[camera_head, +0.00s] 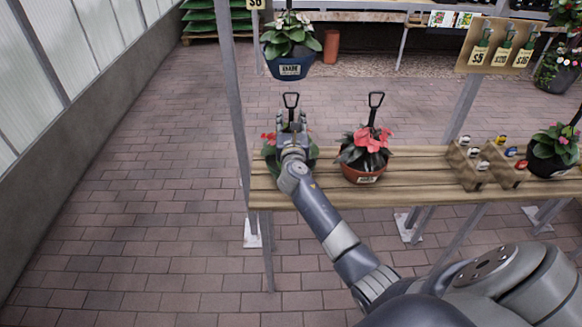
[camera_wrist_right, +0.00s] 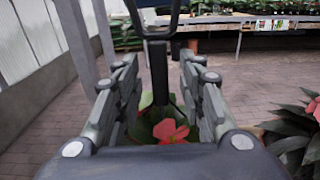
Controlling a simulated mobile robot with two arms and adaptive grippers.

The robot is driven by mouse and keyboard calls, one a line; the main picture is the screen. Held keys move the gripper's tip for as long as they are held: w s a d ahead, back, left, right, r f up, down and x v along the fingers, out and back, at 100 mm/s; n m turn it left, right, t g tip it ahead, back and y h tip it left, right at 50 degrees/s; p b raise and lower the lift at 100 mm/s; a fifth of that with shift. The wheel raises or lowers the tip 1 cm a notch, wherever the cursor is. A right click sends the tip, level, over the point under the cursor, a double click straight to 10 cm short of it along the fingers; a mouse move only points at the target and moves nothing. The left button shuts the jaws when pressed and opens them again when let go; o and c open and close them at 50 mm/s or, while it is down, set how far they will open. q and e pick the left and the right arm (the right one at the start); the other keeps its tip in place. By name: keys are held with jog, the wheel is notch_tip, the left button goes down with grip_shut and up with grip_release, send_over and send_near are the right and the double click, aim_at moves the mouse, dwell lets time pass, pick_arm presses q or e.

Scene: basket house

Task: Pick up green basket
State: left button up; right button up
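A hanging basket (camera_head: 310,154) with green leaves and red flowers stands at the left end of the wooden table. In the right wrist view, my right gripper (camera_wrist_right: 158,75) is open, with a finger on each side of the dark hanger stem (camera_wrist_right: 158,82). Visible gaps separate the fingers from the stem. Red flowers (camera_wrist_right: 170,131) show below, between the fingers. My left gripper is not in view.
A red-brown basket (camera_head: 362,178) with pink-red flowers stands to the right on the wooden table (camera_head: 420,192). Small wooden crates (camera_head: 468,168) and another plant lie farther right. A blue basket (camera_head: 289,66) hangs behind, near a grey post (camera_head: 234,90). The brick floor at left is clear.

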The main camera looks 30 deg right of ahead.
jog(key=shift+c, duration=0.6)
grip_shut()
jog(key=shift+w+r, duration=0.1)
jog(key=shift+r, duration=0.15)
jog(key=shift+d+r, duration=0.1)
